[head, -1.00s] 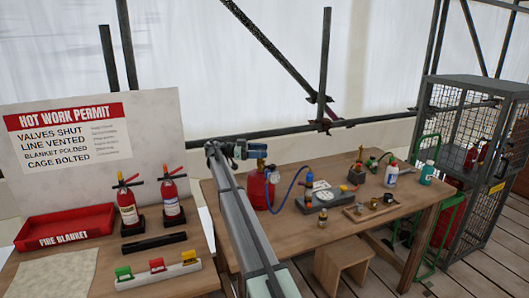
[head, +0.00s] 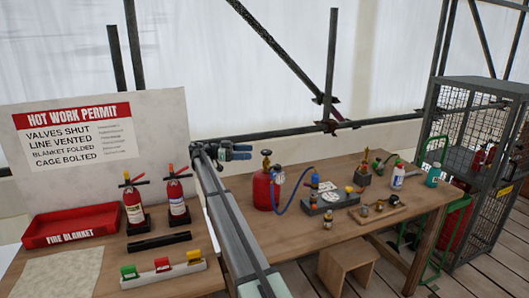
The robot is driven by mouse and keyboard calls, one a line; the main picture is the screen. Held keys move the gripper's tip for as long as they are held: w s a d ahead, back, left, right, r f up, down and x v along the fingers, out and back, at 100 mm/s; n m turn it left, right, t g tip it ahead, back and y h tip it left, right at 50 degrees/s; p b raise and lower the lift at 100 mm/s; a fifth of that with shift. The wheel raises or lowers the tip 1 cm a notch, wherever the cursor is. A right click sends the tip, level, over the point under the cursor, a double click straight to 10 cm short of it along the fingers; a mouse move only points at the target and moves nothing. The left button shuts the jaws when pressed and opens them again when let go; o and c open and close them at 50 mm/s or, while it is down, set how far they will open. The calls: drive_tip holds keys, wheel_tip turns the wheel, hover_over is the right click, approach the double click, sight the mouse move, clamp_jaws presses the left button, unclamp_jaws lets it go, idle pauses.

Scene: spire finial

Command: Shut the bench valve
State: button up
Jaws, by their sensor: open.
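A red gas cylinder (head: 264,190) stands upright on the right-hand wooden bench. A dark valve with a small knob (head: 266,156) sits on its top, with a round gauge (head: 280,178) at its side. A blue hose (head: 296,206) runs from it to a grey block (head: 328,200) with small fittings. My gripper (head: 242,152) is at the end of my arm, to the left of the cylinder valve and apart from it in the picture. Its jaws are open and look empty. The valve's open or shut setting is too small to tell.
A left table holds two fire extinguishers (head: 134,207), a red fire blanket tray (head: 72,226) and a rack of coloured tags (head: 163,271). A white bottle (head: 397,178) and a wooden tray (head: 378,213) are further right. A wire cage (head: 480,150) stands at the far right.

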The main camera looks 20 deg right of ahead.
sight(266, 152)
drive_tip(key=s+a+n+t+h, duration=0.1)
drive_tip(key=s+a+n+t, duration=0.3)
drive_tip(key=s+n, duration=0.4)
drive_tip(key=w+d+n+t, duration=0.1)
drive_tip(key=d+n, duration=0.3)
drive_tip(key=n, duration=0.7)
drive_tip(key=w+d+n+t, duration=0.2)
drive_tip(key=d+n, duration=0.3)
drive_tip(key=n, duration=0.6)
drive_tip(key=w+d+n+t, duration=0.1)
drive_tip(key=w+d+n, duration=0.2)
drive_tip(key=n, duration=0.8)
drive_tip(key=shift+d+f+n+t, duration=0.1)
drive_tip(key=shift+d+n+t, duration=0.2)
drive_tip(key=shift+d, duration=0.85)
